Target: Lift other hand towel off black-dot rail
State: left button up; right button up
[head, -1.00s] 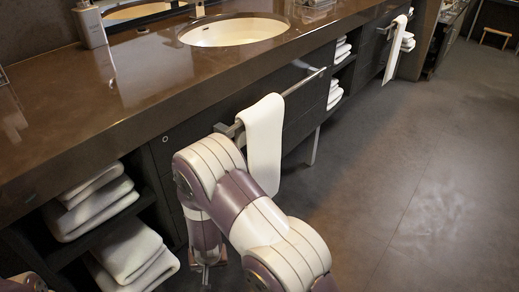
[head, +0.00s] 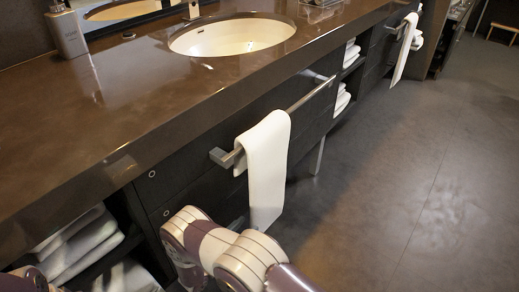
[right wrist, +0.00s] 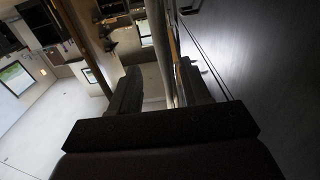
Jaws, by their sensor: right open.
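A white hand towel (head: 266,170) hangs over the near metal rail (head: 305,97) on the dark vanity front, close to the rail's near end. Another white towel (head: 404,50) hangs from a farther rail at the upper right. I cannot make out a black dot on either rail. My right arm is below and left of the near towel in the head view; its fingertips are hidden there. In the right wrist view my right gripper (right wrist: 158,88) is open beside the dark front. A pale upright strip shows between or beyond its fingers; I cannot tell what it is.
The brown countertop (head: 115,110) with a sink (head: 232,36) and soap bottle (head: 66,30) overhangs the front. Folded towels (head: 80,250) fill a shelf at lower left. The floor (head: 400,190) to the right is clear.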

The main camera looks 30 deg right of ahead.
aim_at(259, 210)
jog(key=shift+w+d, duration=0.8)
jog(key=shift+d, duration=0.1)
jog(key=b+x, duration=0.2)
jog(key=x, duration=0.3)
jog(key=shift+w+d+b, duration=0.15)
jog(key=shift+d+b, duration=0.1)
jog(key=shift+b, duration=0.05)
jog(key=shift+w+d+r, duration=0.1)
jog(key=shift+d, duration=0.1)
pick_arm(q)
jog(key=shift+w+d+f, duration=0.1)
jog(key=shift+w+f, duration=0.1)
jog(key=shift+f, duration=0.4)
jog(key=shift+w+d+f, duration=0.1)
jog(key=shift+w+f, duration=0.05)
jog(key=shift+f, duration=0.45)
pick_arm(e)
grip_shut()
